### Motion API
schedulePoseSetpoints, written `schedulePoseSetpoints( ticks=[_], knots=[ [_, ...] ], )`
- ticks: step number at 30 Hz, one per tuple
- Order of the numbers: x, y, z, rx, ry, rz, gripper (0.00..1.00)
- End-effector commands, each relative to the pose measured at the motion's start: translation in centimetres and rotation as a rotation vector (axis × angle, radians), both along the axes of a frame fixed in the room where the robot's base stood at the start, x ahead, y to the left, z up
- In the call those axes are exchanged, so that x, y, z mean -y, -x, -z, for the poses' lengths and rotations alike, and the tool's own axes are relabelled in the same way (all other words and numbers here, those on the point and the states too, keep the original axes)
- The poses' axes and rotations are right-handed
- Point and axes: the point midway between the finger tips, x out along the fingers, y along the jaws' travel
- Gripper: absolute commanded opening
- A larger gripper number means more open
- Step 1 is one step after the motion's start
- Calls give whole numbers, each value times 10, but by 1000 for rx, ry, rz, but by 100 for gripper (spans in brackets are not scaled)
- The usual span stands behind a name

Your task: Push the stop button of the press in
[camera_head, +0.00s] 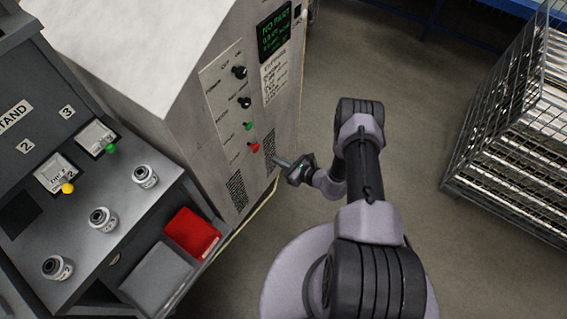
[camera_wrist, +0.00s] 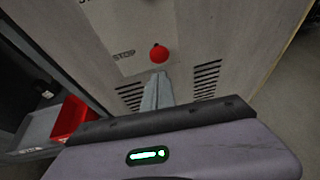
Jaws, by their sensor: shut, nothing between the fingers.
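The press is a pale cabinet (camera_head: 205,150) with a control panel on its side. Its red stop button (camera_head: 253,147) is the lowest on the panel, below a green button (camera_head: 248,126). In the wrist view the red button (camera_wrist: 158,53) stands beside the word STOP, just beyond my fingertips. My gripper (camera_head: 279,160) is shut and empty, close to the panel, a little right of and below the button. In the wrist view the fingers (camera_wrist: 158,76) point at the panel just under the red button. A small gap seems to show between them; exact contact cannot be told.
Two black knobs (camera_head: 240,72) sit higher on the panel, beside a dark display (camera_head: 273,31). A test stand (camera_head: 110,225) with several cylindrical parts is at left. A wire rack (camera_head: 510,150) stands right; the floor between is clear.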

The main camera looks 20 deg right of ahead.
Motion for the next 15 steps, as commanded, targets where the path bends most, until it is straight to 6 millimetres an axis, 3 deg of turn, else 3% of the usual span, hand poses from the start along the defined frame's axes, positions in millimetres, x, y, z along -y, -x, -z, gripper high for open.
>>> schedulePoseSetpoints(
  ticks=[6,15],
  knots=[
    [-24,-37,20,2,0,-3,0],
    [-41,-67,20,1,0,0,0]
  ],
)
